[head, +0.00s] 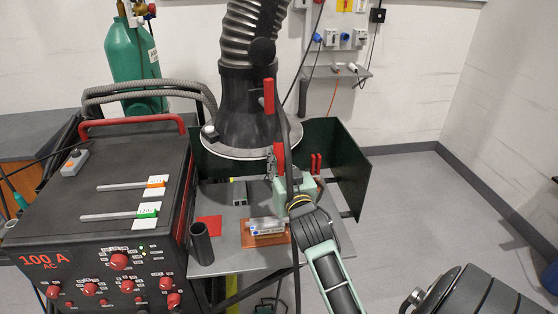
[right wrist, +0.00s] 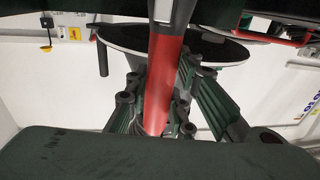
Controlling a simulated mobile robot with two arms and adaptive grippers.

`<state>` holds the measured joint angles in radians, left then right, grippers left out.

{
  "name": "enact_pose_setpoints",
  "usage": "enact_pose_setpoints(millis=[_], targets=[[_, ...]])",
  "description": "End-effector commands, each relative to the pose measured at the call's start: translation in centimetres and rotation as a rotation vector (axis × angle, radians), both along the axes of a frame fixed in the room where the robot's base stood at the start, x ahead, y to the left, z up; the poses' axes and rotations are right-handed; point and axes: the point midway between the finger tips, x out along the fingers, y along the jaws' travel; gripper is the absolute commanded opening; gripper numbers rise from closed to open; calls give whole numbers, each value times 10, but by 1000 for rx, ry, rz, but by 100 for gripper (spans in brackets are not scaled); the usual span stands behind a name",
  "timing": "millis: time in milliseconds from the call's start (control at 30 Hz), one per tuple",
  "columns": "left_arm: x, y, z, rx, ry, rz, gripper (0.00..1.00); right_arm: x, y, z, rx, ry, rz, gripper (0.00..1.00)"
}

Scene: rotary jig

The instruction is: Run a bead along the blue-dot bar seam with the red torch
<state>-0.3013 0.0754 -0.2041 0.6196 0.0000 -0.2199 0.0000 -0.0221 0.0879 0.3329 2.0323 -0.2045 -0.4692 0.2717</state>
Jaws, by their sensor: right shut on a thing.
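My right gripper (head: 281,172) is above the welding table, below the fume hood. It is shut on the red torch, whose red body shows between the fingers in the right wrist view (right wrist: 163,90). In the head view a red part of the torch (head: 279,156) stands roughly upright at the gripper. A pale metal bar piece with small blue marks (head: 266,226) lies on an orange-brown plate (head: 252,240) below and left of the gripper. Its seam is too small to make out. The torch tip is not clear. My left gripper is not in view.
The fume hood (head: 245,110) hangs close above the gripper. Dark green screens (head: 345,165) stand behind and right of the table. A dark tube (head: 201,243), a red square (head: 208,225) and a grey block (head: 238,191) occupy the left side. The power source (head: 100,215) stands left.

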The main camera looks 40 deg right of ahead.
Motion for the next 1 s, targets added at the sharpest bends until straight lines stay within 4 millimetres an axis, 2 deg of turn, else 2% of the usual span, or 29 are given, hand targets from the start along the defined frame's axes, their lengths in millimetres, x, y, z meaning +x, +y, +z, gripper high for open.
enact_pose_setpoints(millis=[100,1000], targets=[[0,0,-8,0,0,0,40,0,0,-10,-1,-4,0,0],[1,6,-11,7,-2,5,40,36,60,-8,2,-5,1,0]])
